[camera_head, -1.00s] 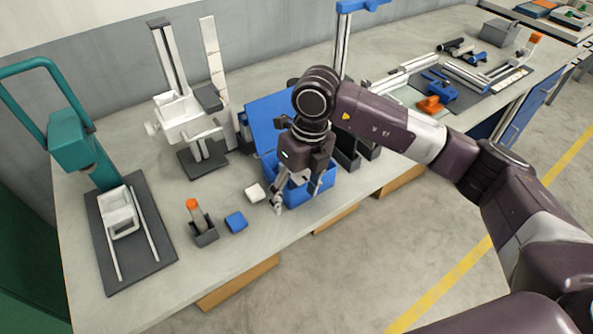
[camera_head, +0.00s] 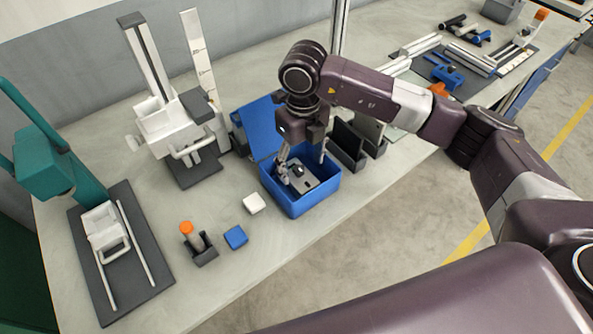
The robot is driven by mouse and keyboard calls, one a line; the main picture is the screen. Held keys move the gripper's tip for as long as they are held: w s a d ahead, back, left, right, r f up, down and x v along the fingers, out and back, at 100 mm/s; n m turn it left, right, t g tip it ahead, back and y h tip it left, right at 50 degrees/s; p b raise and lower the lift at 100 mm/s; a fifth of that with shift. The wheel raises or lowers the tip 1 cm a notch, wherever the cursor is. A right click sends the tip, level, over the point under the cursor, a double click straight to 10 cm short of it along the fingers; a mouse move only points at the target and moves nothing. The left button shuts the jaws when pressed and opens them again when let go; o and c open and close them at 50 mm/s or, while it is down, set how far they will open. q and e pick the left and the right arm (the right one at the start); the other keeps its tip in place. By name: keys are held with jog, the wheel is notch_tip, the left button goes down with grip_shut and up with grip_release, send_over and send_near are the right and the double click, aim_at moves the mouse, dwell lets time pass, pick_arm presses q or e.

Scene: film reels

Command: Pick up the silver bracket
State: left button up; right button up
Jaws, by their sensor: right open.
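A silver bracket (camera_head: 312,184) with a dark round spot lies inside the open blue box (camera_head: 312,206); my gripper partly hides it. My right gripper (camera_head: 301,170) points down into the box with its fingers apart, one on the left and one on the right, just above or at the bracket. I cannot tell whether the fingers touch it. My left gripper is not in view.
The box's blue lid (camera_head: 264,125) stands up behind it. Dark upright holders (camera_head: 348,145) stand close on the right. A white block (camera_head: 254,203), a blue block (camera_head: 235,237) and an orange-topped tool (camera_head: 192,236) sit to the left.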

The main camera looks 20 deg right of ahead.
aim_at(299, 177)
jog(key=shift+s+a+f+p, duration=0.15)
jog(key=shift+f+p, duration=0.5)
jog(key=shift+f, duration=0.25)
jog(key=f, duration=0.2)
jog(key=shift+w+f+p, duration=0.25)
jog(key=shift+f+p, duration=0.1)
jog(key=shift+p, duration=0.05)
jog(key=shift+f, duration=0.35)
jog(key=c, duration=1.5)
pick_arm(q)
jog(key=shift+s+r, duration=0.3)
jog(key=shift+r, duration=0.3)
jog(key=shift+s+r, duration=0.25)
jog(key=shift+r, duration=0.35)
pick_arm(e)
jog(key=shift+w, duration=0.1)
